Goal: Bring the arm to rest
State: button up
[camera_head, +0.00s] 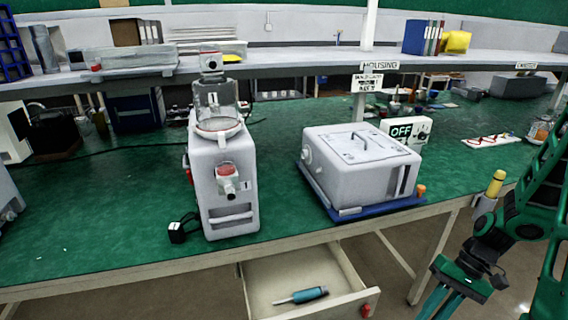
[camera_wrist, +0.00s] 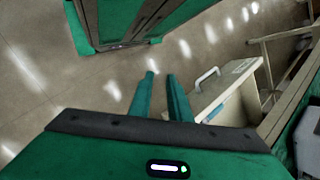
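My gripper (camera_head: 440,308) hangs at the lower right of the head view, in front of the bench and to the right of the open drawer. Its tips are near the bottom edge of that view. In the wrist view my gripper (camera_wrist: 161,75) shows two teal fingers with a gap between them. Nothing is held there, and bare floor lies beyond the tips. The green arm above it is partly cut off by the right edge of the head view.
The open drawer (camera_head: 352,272) juts out below the bench (camera_head: 100,205), with a teal-handled tool (camera_head: 302,295) in it. A white canister machine (camera_head: 224,180) and a grey housing (camera_head: 350,180) on a blue tray (camera_head: 345,212) stand on top. Floor below my gripper looks clear.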

jog(key=s+d+r+m+t+h, duration=0.1)
jog(key=s+d+r+h, duration=0.1)
jog(key=r, duration=0.4)
jog(key=s+d+r+m+t+h, duration=0.1)
jog(key=s+d+r, duration=0.1)
jog(key=s+r, duration=0.3)
jog(key=s+d+r+m+t+h, duration=0.1)
jog(key=s+r, duration=0.3)
jog(key=r, duration=0.5)
jog(key=shift+d+h, duration=0.4)
jog(key=shift+h, duration=0.4)
jog(key=shift+w+f, duration=0.2)
jog(key=shift+w, duration=0.35)
